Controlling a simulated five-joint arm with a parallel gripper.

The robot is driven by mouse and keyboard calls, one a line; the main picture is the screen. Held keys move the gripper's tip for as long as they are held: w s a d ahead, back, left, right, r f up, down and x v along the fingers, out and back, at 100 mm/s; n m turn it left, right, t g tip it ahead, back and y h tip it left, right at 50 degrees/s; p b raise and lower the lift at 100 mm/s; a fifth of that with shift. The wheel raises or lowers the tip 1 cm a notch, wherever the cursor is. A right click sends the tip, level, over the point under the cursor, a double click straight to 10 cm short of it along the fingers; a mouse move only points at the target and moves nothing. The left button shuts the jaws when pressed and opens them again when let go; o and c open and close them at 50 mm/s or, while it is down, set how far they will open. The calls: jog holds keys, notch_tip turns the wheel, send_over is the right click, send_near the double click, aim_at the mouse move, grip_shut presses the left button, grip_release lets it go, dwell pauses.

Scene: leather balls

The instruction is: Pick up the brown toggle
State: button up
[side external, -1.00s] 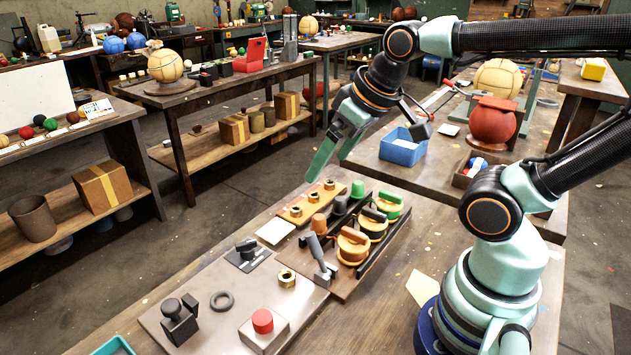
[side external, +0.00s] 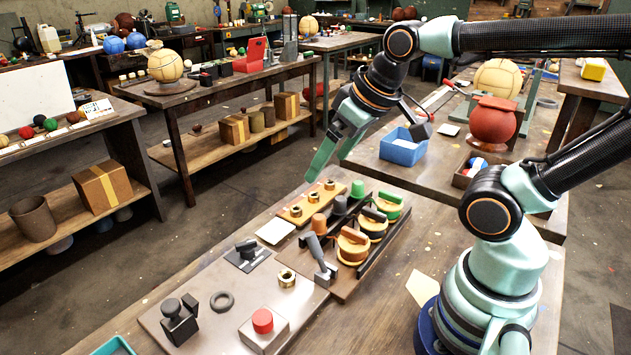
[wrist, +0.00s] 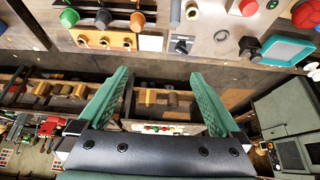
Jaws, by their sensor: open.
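My gripper (side external: 330,165) hangs open and empty above the far end of the work table, its green fingers pointing down and to the left. Its two fingers also show spread apart in the wrist view (wrist: 160,76). No piece is plainly a brown toggle; the closest in colour are the orange-brown round knob with a raised handle (side external: 352,246), a similar knob behind it (side external: 373,222), and a small orange-brown cap (side external: 318,223). The cap also shows at the top of the wrist view (wrist: 137,21). My gripper is apart from all of these.
A grey lever (side external: 320,258) stands beside the knobs, and a green knob (side external: 389,205) sits behind them. A wooden strip with brass nuts (side external: 296,211) lies near the table edge. A red button box (side external: 263,328) and black ring (side external: 222,301) sit in front. A blue bin (side external: 402,152) stands behind.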

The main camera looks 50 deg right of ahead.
dwell(0.4)
jog(key=c, duration=0.4)
jog(key=shift+o, duration=0.2)
jog(key=m+g, duration=0.6)
jog(key=m, duration=0.3)
send_near(319, 217)
notch_tip(319, 217, down, 11)
jog(key=shift+s+r, duration=0.1)
